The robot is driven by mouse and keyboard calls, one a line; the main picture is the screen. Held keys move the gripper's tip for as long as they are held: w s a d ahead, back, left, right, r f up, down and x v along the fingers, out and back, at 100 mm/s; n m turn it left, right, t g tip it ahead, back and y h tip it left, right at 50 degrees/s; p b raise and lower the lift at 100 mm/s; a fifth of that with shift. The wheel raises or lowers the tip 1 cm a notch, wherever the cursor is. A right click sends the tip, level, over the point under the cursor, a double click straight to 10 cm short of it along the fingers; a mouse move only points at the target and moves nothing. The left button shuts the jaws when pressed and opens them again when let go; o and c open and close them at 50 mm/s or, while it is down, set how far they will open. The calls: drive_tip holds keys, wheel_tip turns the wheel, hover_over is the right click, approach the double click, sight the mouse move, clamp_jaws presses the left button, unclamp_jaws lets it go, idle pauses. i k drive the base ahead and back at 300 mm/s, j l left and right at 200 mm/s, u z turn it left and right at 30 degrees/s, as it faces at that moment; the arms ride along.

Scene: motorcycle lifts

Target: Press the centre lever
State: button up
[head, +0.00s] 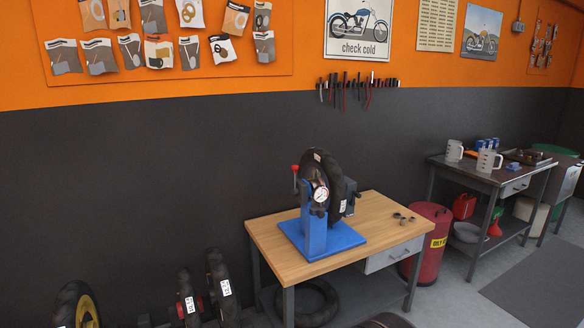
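A blue machine (318,232) with a flat blue base stands on a wooden-topped workbench (275,262). A black tyre (347,185) is mounted on it, and a round white gauge (320,194) faces me. A small lever with a red tip (295,170) sticks up at the machine's left side. It is the only lever I can make out; no label shows whether it is the centre one. Whether others are hidden behind the tyre I cannot tell. My gripper is not in view, and nothing is seen touching the lever.
Small metal rings (404,219) lie on the bench's right part; its front left is clear. A tyre (308,300) lies beneath. Several wheels (188,298) stand at lower left. A red drum (430,228) and a metal table (484,172) with jugs are to the right.

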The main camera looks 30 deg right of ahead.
sight(295, 180)
drive_tip(key=i+l, duration=0.3)
drive_tip(key=i, duration=0.15)
drive_tip(key=i+l, duration=0.3)
drive_tip(key=i, duration=0.15)
drive_tip(key=i+l, duration=0.25)
drive_tip(key=i, duration=0.25)
drive_tip(key=i+l, duration=0.3)
drive_tip(key=i, duration=0.15)
drive_tip(key=i+l, duration=0.3)
drive_tip(key=i, duration=0.15)
drive_tip(key=l+z, duration=0.05)
